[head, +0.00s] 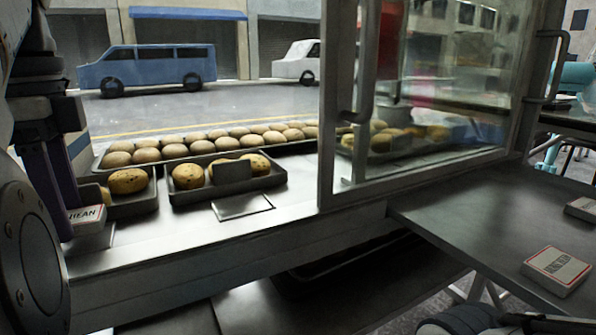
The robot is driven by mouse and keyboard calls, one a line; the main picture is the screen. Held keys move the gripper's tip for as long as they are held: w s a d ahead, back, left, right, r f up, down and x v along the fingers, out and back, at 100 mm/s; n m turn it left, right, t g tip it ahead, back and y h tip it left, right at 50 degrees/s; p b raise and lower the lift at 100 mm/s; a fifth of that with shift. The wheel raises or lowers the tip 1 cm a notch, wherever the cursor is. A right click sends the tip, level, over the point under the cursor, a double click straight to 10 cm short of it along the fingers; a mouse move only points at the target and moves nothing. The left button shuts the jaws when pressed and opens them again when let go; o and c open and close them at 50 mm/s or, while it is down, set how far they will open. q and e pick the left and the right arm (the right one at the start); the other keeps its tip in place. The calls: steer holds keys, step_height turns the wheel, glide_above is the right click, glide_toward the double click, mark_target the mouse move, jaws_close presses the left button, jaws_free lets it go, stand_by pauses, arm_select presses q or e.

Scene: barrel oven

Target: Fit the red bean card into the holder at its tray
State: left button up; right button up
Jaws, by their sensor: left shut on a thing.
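My left gripper (62,212) is at the left edge, fingers pointing down, shut on a white card (90,215). The card has a red border and lettering that reads "BEAN", partly covered by the finger. It is held at the front of the counter, close before the left small tray (140,206) of buns. A holder for that tray is not clearly visible. The middle small tray (272,182) has a grey upright plate (232,172) and a flat grey piece (242,206) in front. Dark parts of my right arm show at the bottom right; its fingertips cannot be made out.
A long tray (296,146) of several pale buns lies behind. A framed glass case (430,120) with a handle stands to the right. A side table (460,215) holds a red-bordered card stack (557,269) and another (581,208). The table's middle is clear.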

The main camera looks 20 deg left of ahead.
arm_select(q)
steer(key=shift+f, duration=0.2)
steer(key=o, duration=1.3)
steer(key=shift+o, duration=0.2)
steer(key=shift+r, duration=0.1)
step_height(320, 180, up, 9)
steer(key=p, duration=0.7)
steer(key=shift+f, duration=0.2)
